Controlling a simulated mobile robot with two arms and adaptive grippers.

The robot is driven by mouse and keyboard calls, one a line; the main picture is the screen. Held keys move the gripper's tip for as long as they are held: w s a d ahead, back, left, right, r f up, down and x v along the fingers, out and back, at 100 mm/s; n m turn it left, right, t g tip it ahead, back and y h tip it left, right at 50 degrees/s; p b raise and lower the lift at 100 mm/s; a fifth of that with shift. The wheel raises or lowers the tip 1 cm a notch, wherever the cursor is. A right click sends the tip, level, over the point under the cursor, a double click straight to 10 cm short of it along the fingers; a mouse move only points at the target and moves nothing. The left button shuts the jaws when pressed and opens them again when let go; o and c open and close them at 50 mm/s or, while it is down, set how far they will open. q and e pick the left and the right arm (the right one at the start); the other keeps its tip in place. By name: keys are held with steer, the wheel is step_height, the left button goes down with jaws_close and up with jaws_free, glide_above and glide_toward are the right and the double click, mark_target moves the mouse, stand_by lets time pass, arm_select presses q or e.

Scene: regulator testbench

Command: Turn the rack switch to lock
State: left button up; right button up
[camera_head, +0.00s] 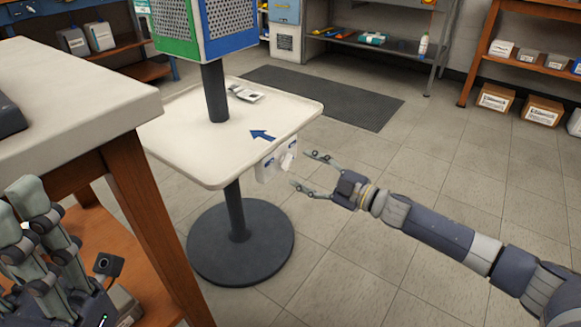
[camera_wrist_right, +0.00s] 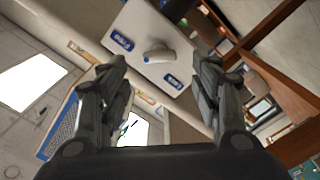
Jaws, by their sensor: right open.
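The rack switch (camera_head: 267,170) is a white box on the right edge of the rack's pale tray (camera_head: 190,170). Its white knob (camera_head: 288,157) sticks out to the right.
A dark post (camera_head: 215,92) carries a green and blue perforated box above the tray, on a round dark base (camera_head: 240,248). A small device (camera_head: 245,93) and a blue arrow (camera_head: 263,135) are on the tray. A workbench (camera_head: 75,105) stands left. Floor under my right arm is clear.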

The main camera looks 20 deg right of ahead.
mark_target(290, 163)
steer(key=shift+b+x, duration=0.75)
steer(key=shift+x, duration=1.95)
steer(key=c, duration=1.1)
